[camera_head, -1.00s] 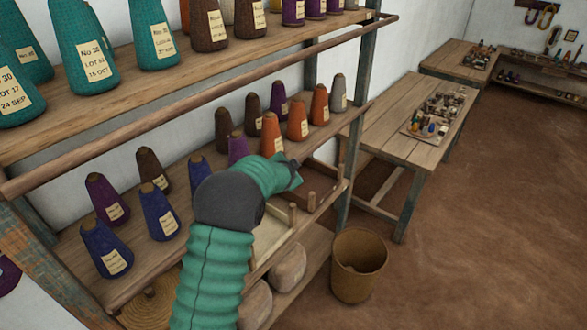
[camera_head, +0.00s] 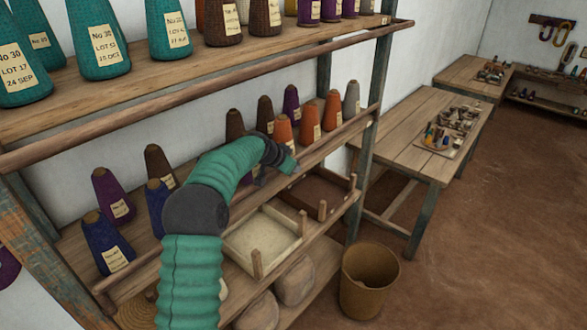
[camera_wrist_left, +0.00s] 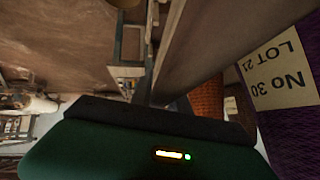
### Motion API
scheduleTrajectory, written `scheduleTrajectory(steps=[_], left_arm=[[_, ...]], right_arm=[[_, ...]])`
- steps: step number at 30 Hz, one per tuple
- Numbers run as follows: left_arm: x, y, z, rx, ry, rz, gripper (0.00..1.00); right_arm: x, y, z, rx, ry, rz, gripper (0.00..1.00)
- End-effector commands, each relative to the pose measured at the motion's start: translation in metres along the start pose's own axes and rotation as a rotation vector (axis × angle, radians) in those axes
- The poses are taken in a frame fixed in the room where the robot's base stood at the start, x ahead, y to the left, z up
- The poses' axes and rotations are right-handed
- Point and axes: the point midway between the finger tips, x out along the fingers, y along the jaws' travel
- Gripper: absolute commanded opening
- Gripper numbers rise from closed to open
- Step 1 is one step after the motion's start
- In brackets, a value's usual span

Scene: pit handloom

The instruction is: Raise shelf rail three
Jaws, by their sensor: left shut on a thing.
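The shelf rack has a wooden rail along the front of its upper shelf (camera_head: 230,84) and a lower rail (camera_head: 345,130) in front of the middle row of cones. My left gripper (camera_head: 280,157) is at this lower rail, near the orange cones. It is shut on the rail, though its fingertips are mostly hidden by my arm. In the left wrist view the rail (camera_wrist_left: 205,45) runs away from the dark gripper edge, beside a purple cone (camera_wrist_left: 295,115) with a label. I cannot tell how far the rail is lifted. My right gripper is not in view.
Orange cones (camera_head: 310,122), dark cones and blue cones (camera_head: 105,245) stand close behind the lower rail. Below are a pale tray (camera_head: 262,238), a brown tray (camera_head: 318,192) and rounded stones (camera_head: 294,284). A bin (camera_head: 368,280) stands on the floor beside the rack.

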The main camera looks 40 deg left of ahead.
Motion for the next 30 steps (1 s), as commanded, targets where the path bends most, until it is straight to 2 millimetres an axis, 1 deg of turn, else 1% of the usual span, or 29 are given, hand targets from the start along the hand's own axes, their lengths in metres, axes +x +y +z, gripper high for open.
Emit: scheduleTrajectory(steps=[1,12,13,17,26,28,30], left_arm=[[0.004,0.001,0.008,-0.002,-0.014,0.006,0.0],[0.004,0.002,0.009,-0.001,-0.017,0.008,0.0],[0.004,0.002,0.009,-0.001,-0.017,0.008,0.25],[0.004,0.002,0.007,-0.001,-0.013,0.007,0.42],[0.002,0.001,0.004,0.001,-0.007,0.004,0.42],[-0.003,0.001,0.004,0.001,-0.005,0.002,0.42],[-0.011,0.0,0.005,0.001,-0.004,0.0,0.42]], right_arm=[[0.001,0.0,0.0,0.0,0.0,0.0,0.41],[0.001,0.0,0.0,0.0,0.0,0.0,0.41],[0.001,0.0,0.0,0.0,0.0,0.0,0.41],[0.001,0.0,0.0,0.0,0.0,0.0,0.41],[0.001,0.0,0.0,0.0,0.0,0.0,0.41],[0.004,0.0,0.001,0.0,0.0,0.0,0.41],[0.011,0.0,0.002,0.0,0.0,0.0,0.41]])
